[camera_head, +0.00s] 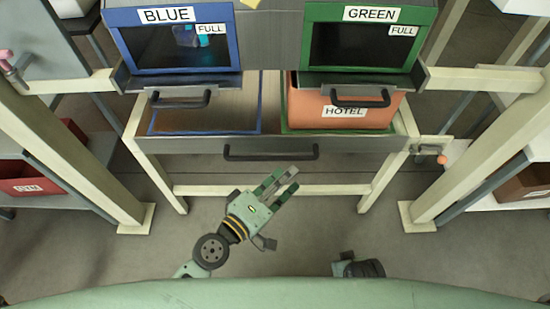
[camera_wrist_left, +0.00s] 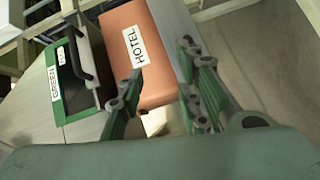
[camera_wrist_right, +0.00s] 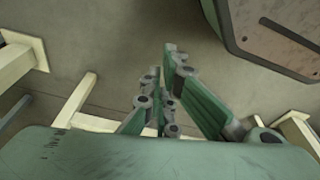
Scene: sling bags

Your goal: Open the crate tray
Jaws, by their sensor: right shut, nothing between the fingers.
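The crate tray (camera_head: 225,146) is a grey drawer with a dark bar handle (camera_head: 270,154) on its front. Its inside shows from above, with an orange crate (camera_head: 345,112) labelled HOTEL on the right and a blue-outlined empty place (camera_head: 205,112) on the left. My left gripper (camera_head: 285,183) is open and empty, just in front of and below the tray handle, apart from it. In the left wrist view, the orange crate (camera_wrist_left: 138,55) shows beyond the open fingers. My right gripper (camera_wrist_right: 160,70) is shut and empty over the floor; the head view shows only part of that arm.
A blue bin (camera_head: 232,40) and a green bin (camera_head: 428,40), both marked FULL, hang above the tray with handles. Cream posts stand at both sides. A red box (camera_head: 28,178) and a brown box (camera_head: 525,184) sit on side shelves. The floor (camera_head: 330,225) in front is clear.

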